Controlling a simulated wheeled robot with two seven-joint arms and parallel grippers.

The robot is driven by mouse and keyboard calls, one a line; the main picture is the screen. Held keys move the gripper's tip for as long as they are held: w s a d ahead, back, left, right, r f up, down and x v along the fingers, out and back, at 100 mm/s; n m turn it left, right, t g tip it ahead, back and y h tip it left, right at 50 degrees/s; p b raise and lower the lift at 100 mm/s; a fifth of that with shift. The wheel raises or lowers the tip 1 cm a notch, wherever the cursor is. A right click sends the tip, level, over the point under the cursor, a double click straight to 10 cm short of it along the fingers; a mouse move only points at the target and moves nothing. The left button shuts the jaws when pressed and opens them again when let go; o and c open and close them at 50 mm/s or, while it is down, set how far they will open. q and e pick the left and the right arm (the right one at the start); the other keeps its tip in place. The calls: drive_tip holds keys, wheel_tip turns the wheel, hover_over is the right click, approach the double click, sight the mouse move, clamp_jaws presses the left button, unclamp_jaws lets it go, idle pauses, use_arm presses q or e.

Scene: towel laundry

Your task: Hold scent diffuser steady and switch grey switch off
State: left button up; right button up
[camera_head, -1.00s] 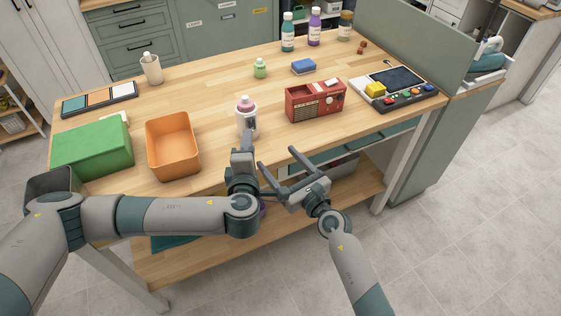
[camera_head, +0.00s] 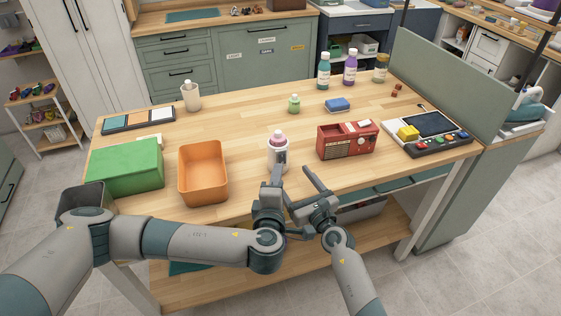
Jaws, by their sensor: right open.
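The scent diffuser appears to be the white cylinder with a pinkish top (camera_head: 277,152), upright near the table's front edge. A dark grey detail shows on its front, but I cannot make out a switch or its position. My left gripper (camera_head: 277,174) is right in front of the diffuser's lower part, seen edge-on. I cannot tell whether its fingers touch or grip the diffuser. My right gripper (camera_head: 298,183) is open and empty, just right of the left gripper and in front of the diffuser, with one finger pointing up and left.
An orange bin (camera_head: 203,190) and a green box (camera_head: 125,168) stand to the left. A red radio (camera_head: 347,142) stands to the right, with a button console (camera_head: 428,135) beyond it. Bottles and a blue sponge (camera_head: 338,105) are farther back. The table middle (camera_head: 235,120) is clear.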

sight(284, 165)
drive_tip(key=shift+x, duration=4.45)
